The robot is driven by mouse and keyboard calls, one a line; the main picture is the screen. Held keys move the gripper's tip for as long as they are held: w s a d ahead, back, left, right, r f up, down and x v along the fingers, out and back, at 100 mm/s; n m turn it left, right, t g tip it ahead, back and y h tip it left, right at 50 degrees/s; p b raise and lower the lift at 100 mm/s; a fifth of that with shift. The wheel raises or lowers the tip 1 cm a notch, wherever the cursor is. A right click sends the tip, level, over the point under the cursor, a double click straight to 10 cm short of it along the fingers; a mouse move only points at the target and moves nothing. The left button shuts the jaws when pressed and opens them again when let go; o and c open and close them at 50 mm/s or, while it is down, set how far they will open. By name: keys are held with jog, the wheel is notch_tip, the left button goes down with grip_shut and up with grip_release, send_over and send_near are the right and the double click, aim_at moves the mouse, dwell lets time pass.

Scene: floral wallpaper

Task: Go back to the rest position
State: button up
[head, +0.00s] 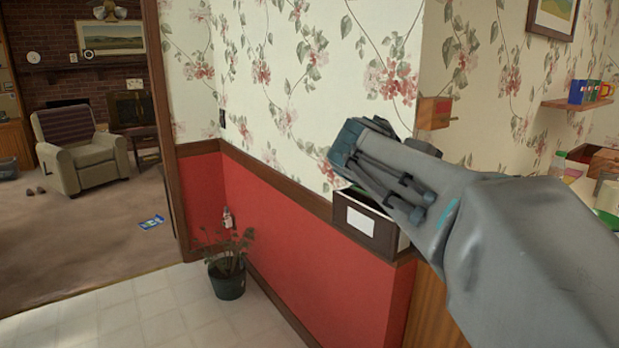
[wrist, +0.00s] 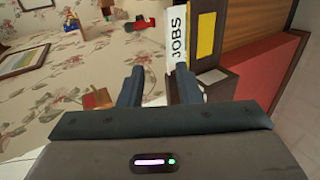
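My gripper (head: 350,150) is raised at the end of my grey arm, in front of the floral wall in the head view. It covers part of a dark box with a white label (head: 365,222) on the ledge. In the wrist view my gripper (wrist: 158,80) has its two dark fingers apart, with nothing held between them.
A potted plant (head: 227,270) stands on the tiled floor by the red wall. A small wooden box (head: 434,113) is on the wall near my arm. A shelf with mugs (head: 577,104) is at the right. A doorway at the left opens onto a carpeted room with an armchair (head: 80,150).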

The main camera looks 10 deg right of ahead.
jog(key=s+a+f+m+g+y+p, duration=0.1)
jog(key=s+a+f+m+y+p, duration=0.1)
jog(key=s+a+f+y, duration=0.3)
jog(key=s+a+f+m+g+y+p, duration=0.1)
jog(key=s+a+f+y, duration=0.5)
jog(key=a+f, duration=0.6)
notch_tip(320, 180, down, 4)
jog(key=s+m+p, duration=0.1)
jog(key=s+p, duration=0.1)
jog(key=shift+s+a+r+m, duration=0.25)
jog(key=shift+s+a+m, duration=0.15)
